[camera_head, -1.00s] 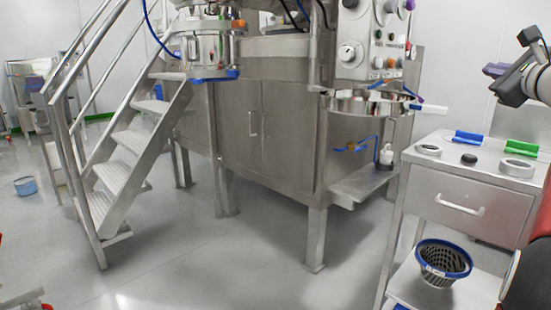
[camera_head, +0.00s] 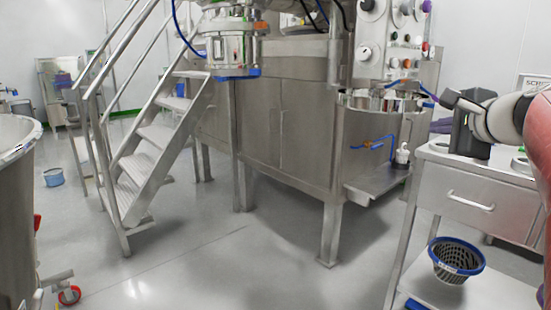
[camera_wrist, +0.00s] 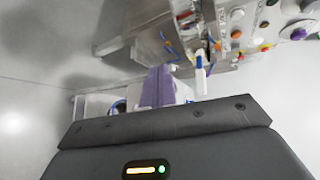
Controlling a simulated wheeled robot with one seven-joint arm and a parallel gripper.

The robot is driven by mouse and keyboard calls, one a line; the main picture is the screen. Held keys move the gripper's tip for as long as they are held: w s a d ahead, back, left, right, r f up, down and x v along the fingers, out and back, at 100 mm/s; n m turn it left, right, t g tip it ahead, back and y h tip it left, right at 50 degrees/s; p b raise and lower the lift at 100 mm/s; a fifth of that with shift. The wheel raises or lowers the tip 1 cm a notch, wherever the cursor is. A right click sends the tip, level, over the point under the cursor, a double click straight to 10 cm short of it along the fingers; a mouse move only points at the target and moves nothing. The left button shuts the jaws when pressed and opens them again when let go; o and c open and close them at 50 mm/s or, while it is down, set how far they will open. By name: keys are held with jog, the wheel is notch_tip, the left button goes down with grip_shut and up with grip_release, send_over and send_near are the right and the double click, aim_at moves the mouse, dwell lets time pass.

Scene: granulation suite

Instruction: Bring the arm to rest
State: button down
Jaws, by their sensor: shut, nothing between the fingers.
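My gripper (camera_head: 441,126) is at the right of the head view, its dark grey body in front of the back part of the steel cart. Its purple fingers point left and are closed together with nothing between them. In the wrist view the shut fingers (camera_wrist: 157,88) stand up from the dark gripper housing. My arm reaches in from the right edge of the head view, bent at the wrist. My gripper hides part of the cart top and what lies there.
The steel cart (camera_head: 470,218) stands close at right, with a blue-rimmed basket (camera_head: 457,260) on its lower shelf. The granulator cabinet (camera_head: 270,130) and stairs (camera_head: 140,170) stand ahead. A large steel vessel (camera_head: 18,210) is near at left. The middle floor is clear.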

jog(key=s+a+f+n+g, duration=0.6)
jog(key=s+a+f+n, duration=0.6)
jog(key=a+f, duration=0.4)
jog(key=s+a+f+n+g+h, duration=0.1)
jog(key=s+a+f+n+g, duration=0.1)
jog(key=s+f+n, duration=0.5)
jog(key=s+f, duration=0.6)
jog(key=f, duration=0.1)
jog(key=shift+g+h, duration=0.3)
jog(key=shift+g, duration=0.1)
jog(key=shift+r, duration=0.1)
